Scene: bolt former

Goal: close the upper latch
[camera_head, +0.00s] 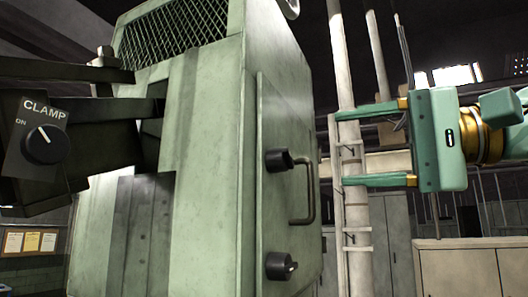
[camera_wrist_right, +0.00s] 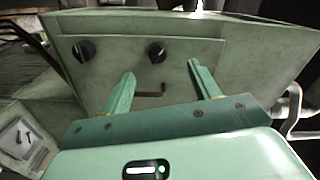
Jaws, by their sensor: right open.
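The upper latch (camera_head: 278,160) is a dark round knob on the pale green cabinet door (camera_head: 270,110), near the top of the door handle (camera_head: 311,190). The lower latch (camera_head: 281,265) is a similar knob below it. I cannot tell how far the upper latch is turned. My right gripper (camera_head: 340,148) is open and empty to the right of the door, its two green fingers pointing left, apart from the latch. In the right wrist view both latches show beyond the fingers; the upper latch (camera_wrist_right: 156,52) seems the one nearer the handle. My left gripper is not in view.
A dark panel with a CLAMP knob (camera_head: 43,144) juts out at the left. Pale vertical pipes (camera_head: 357,240) stand behind the right gripper's fingertips. Grey cabinets (camera_head: 470,270) stand at the right. The space in front of the door looks clear.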

